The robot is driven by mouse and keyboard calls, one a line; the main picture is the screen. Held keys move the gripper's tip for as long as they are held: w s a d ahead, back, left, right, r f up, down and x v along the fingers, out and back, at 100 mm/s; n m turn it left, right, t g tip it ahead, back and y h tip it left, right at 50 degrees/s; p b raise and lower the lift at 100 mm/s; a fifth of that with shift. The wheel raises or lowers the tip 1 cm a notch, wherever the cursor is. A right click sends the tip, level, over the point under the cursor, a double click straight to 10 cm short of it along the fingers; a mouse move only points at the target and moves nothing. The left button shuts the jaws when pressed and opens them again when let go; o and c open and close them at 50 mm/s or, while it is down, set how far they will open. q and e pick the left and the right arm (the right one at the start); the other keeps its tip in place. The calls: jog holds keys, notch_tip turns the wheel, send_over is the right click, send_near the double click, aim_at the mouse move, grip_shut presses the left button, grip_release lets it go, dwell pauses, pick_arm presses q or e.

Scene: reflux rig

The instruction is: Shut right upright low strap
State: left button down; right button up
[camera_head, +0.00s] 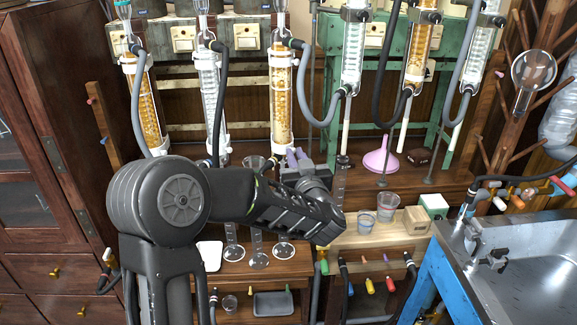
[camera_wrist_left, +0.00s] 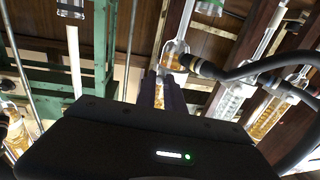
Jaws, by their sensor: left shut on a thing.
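Several upright glass columns stand against two rigs. An amber-filled one (camera_head: 283,95) has a pale band (camera_head: 283,55) near its top and a pale collar (camera_head: 283,143) near its bottom. I cannot tell which band is the right upright's low strap. My left gripper (camera_head: 296,157) has purple fingertips just below and right of this column's lower end. In the left wrist view the fingers (camera_wrist_left: 162,92) are close together, by a glass tip (camera_wrist_left: 172,55). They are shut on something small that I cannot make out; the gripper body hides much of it. My right gripper is not in view.
Dark hoses (camera_head: 318,118) loop between the columns, close to my left gripper. A pink funnel (camera_head: 381,158) and beakers (camera_head: 387,204) stand to the right. Glass cylinders (camera_head: 257,245) stand below my arm. A steel sink (camera_head: 530,270) is at the far right.

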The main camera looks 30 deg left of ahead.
pick_arm(q)
jog(key=w+n+g+y+b, duration=0.1)
jog(key=g, duration=0.1)
jog(key=w+n+g+y+b, duration=0.1)
jog(key=n+g+y+b, duration=0.1)
jog(key=shift+w+r, duration=0.1)
dwell(0.4)
jog(key=c, duration=1.5)
grip_release()
jog(key=shift+o, duration=0.2)
jog(key=shift+d+b, duration=0.15)
jog(key=shift+b, duration=0.15)
